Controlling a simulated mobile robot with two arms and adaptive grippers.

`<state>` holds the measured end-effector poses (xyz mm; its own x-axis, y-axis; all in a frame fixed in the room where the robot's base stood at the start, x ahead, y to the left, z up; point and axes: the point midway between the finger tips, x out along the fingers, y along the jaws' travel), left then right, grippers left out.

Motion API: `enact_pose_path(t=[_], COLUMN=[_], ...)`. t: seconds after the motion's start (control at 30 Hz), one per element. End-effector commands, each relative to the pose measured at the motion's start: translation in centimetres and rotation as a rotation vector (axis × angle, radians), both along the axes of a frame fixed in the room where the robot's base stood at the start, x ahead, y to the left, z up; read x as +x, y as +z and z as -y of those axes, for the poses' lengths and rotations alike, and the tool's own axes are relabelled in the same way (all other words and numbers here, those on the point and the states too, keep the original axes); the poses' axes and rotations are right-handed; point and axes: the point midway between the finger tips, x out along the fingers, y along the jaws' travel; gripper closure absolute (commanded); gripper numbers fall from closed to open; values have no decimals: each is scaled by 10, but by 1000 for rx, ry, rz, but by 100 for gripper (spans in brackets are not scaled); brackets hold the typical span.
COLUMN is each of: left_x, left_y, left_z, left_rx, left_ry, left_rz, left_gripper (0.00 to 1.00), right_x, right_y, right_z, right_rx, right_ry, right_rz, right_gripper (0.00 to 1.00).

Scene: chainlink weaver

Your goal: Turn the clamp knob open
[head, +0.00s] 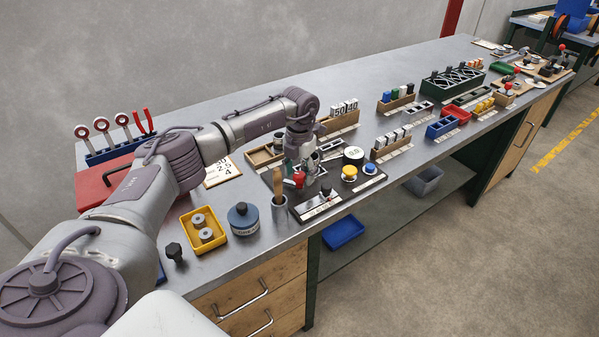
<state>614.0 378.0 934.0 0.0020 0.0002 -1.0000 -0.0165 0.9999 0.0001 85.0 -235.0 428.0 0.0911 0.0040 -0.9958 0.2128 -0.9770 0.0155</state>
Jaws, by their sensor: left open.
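My left arm reaches in from the left, across the bench. My left gripper (306,168) is open and points down over the left back part of a dark base plate (322,208) near the front edge. A red knob (299,178) shows right beside the fingers, and a small black knob (326,190) stands on the plate to their right. A separate black knob (174,252) sits at the bench's near left. I cannot tell for sure which one is the clamp knob. The gripper hides part of the fixture, and contact cannot be made out. My right gripper is out of view.
A cup with a wooden-handled tool (279,207) stands just left of the plate. A blue-grey jar (243,219) and a yellow tray (203,231) are farther left.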

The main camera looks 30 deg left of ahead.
Motion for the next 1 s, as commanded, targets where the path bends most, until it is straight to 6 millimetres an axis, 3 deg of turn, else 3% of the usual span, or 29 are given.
enact_pose_path(t=[0.17,0.27,0.7,1.0], left_x=[0,1,1,0], left_y=[4,16,103,120], left_z=[0,0,0,0], left_rx=[0,0,-1,0], left_ry=[-1,-1,0,0], left_rz=[0,2,3,0], left_gripper=[40,40,40,40], right_x=[0,0,0,0], right_y=[0,0,0,0], right_z=[3,2,0,0], right_rx=[-3,-2,-1,0], right_ry=[1,1,0,0], right_rz=[1,0,0,0], right_gripper=[48,48,48,48])
